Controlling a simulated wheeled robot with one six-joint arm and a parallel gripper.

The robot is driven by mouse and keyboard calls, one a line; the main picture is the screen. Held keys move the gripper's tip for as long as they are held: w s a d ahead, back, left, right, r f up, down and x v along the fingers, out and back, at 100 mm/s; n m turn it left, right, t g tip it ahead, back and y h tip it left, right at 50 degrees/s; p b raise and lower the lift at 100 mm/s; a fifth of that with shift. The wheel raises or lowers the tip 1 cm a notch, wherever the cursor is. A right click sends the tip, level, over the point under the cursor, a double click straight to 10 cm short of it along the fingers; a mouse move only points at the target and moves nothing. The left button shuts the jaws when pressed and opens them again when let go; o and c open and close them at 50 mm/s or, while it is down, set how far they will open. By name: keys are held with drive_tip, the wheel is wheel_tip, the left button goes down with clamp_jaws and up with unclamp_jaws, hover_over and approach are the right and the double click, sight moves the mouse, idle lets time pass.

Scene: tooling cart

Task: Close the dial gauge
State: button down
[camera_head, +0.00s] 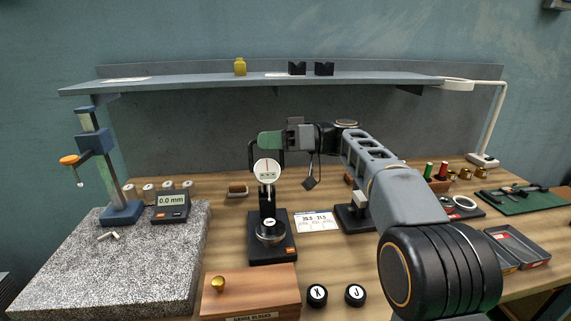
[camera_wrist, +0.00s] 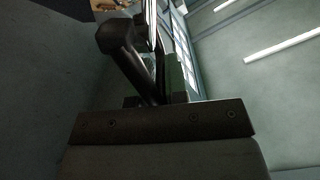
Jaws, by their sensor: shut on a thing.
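The dial gauge (camera_head: 267,170) has a round white face and stands upright on a black stand (camera_head: 272,250) with a round metal plate on its base. A black curved lever (camera_head: 252,153) rises behind and left of the face. My gripper (camera_head: 268,142), with green fingers, is just above the face, at the top of the lever. In the wrist view the black lever (camera_wrist: 128,62) runs up beside the green finger (camera_wrist: 175,76) of my gripper. My gripper is shut on the lever; the exact contact is partly hidden.
A wooden gauge-block box (camera_head: 250,292) and two black round pieces marked X (camera_head: 317,295) and J (camera_head: 355,294) lie in front. A granite plate (camera_head: 120,260) with a blue stand (camera_head: 118,205) is at left. A shelf (camera_head: 200,84) runs above my gripper.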

drive_tip(key=s+d+f+n+b, duration=0.1)
drive_tip(key=s+f+n+b, duration=0.3)
drive_tip(key=b, duration=1.2)
drive_tip(key=s+n, duration=0.3)
drive_tip(key=s, duration=0.1)
drive_tip(key=shift+d+f, duration=0.3)
drive_tip(key=shift+f, duration=0.1)
drive_tip(key=c, duration=1.2)
unclamp_jaws()
drive_tip(key=shift+s, duration=0.15)
drive_tip(key=p+v, duration=0.2)
drive_tip(key=v, duration=1)
drive_tip(key=shift+p, duration=0.3)
